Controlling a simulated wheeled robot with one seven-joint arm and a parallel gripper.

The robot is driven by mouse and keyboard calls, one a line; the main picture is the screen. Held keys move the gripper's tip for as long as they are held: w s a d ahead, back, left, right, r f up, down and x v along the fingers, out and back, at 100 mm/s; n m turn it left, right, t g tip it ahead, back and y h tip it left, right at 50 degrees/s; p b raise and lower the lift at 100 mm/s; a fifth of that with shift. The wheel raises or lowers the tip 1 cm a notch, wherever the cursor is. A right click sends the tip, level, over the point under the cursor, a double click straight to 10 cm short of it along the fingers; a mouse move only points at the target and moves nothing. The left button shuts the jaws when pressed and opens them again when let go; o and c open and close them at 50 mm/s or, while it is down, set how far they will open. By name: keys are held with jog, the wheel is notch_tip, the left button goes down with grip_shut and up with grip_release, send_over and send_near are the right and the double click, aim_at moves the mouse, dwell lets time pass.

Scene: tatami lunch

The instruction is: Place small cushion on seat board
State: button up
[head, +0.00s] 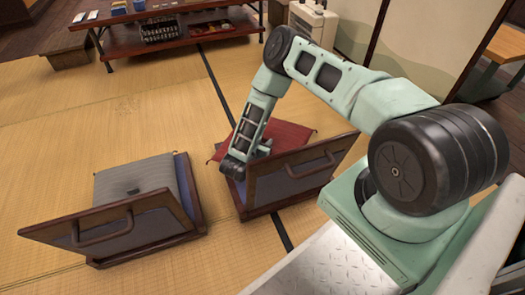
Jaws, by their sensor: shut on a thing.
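A small red cushion (289,136) shows behind the backrest of the right legless chair, over its seat side. My gripper (263,150) is shut on the red cushion near its left part; the fingers are small and partly hidden by my wrist. The right chair's dark wooden seat board (242,208) is mostly hidden by its backrest (300,172) and by my arm. I cannot tell whether the cushion touches the board. The left chair (112,232) has a grey cushion (137,180) lying on its seat side, behind its backrest.
A low reddish table (172,46) with books, a basket and small items stands at the back. A pale heater-like box (312,22) is at its right. Tatami floor (110,112) is clear between the table and the chairs.

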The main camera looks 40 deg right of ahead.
notch_tip(320, 180, down, 3)
jog(key=shift+r+b, duration=0.1)
jog(key=shift+b, duration=0.65)
jog(key=shift+r, duration=0.1)
jog(key=o, duration=1.2)
